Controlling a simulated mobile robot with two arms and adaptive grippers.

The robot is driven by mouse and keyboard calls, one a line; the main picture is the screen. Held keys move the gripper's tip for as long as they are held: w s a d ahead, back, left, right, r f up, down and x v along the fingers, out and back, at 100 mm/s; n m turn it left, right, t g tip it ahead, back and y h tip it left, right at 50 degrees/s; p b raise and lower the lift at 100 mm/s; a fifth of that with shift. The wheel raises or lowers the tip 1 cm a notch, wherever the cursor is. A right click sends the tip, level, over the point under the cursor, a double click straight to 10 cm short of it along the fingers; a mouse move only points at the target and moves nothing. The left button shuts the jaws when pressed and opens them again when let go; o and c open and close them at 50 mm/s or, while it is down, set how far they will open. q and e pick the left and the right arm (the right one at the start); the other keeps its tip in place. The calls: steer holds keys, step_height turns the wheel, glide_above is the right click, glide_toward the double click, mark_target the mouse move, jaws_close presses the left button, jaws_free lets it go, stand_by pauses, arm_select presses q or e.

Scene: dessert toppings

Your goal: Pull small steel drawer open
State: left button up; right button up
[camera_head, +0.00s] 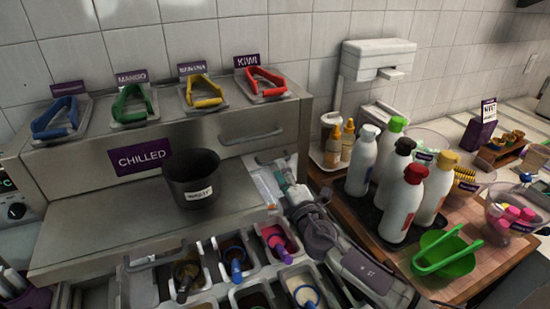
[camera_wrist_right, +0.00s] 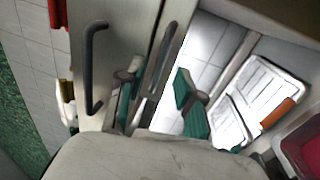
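The small steel drawer (camera_head: 276,156) sits low at the right end of the steel unit, below its larger front. Its front and dark bar handle (camera_wrist_right: 164,60) show in the right wrist view. My right gripper (camera_head: 285,178) is in front of it in the head view. In the right wrist view its teal fingers (camera_wrist_right: 156,90) are apart, one on each side of the handle's end. Contact with the handle cannot be told. The drawer looks closed, but its front is partly hidden by the gripper. My left gripper is not in view.
The unit's larger handle (camera_head: 252,136) is just above the drawer. A black waste bin (camera_head: 191,180) stands to the left. Topping tubs (camera_head: 237,258) lie below. Several bottles (camera_head: 362,160) crowd the wooden counter on the right, beside my right arm.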

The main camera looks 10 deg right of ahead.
steer(key=x, duration=0.4)
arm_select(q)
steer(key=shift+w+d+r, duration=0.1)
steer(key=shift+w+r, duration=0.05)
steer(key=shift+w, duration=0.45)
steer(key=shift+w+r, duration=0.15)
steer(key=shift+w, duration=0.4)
arm_select(e)
steer(key=shift+w, duration=0.1)
steer(key=shift+c, duration=0.2)
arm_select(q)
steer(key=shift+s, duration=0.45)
arm_select(e)
jaws_close()
